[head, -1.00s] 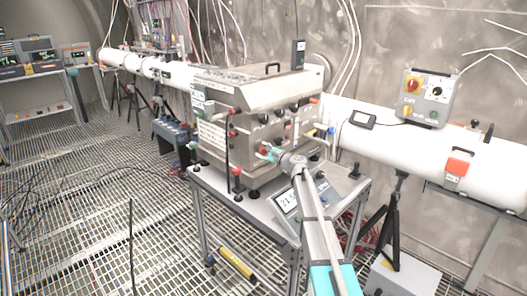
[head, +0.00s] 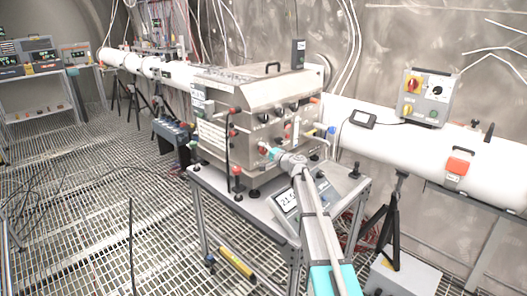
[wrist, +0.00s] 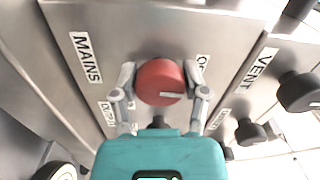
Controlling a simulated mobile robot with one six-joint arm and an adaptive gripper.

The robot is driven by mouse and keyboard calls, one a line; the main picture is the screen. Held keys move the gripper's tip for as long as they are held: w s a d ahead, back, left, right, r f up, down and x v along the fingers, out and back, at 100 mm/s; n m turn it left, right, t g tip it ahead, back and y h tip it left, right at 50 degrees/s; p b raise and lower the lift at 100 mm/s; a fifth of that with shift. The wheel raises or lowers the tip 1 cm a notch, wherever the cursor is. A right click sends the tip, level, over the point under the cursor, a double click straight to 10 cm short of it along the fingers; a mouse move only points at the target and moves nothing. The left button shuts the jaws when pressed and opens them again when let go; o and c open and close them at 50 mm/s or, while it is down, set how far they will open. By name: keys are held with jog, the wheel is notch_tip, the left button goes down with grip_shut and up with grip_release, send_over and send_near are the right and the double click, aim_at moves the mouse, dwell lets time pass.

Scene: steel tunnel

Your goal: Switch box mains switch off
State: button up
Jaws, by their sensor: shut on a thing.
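The mains switch is a round red knob (wrist: 160,82) with a pale pointer mark, on a steel panel beside a label reading MAINS (wrist: 86,58). The pointer mark lies roughly level, towards the right in the wrist view. My gripper (wrist: 160,88) has one finger on each side of the knob and is shut on it. In the head view my gripper (head: 270,153) reaches the front of the steel switch box (head: 255,95). Its fingertips are too small there to make out the knob.
A grey box with red and yellow switches (head: 426,97) is on the white pipe at right.

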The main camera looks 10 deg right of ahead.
jog(key=shift+w+d+n, duration=0.1)
jog(key=shift+w+n, duration=0.05)
jog(key=shift+n, duration=0.35)
jog(key=o, duration=1.2)
jog(key=shift+c, duration=0.2)
jog(key=shift+v, duration=0.95)
jog(key=v, duration=1)
jog(key=shift+f, duration=0.1)
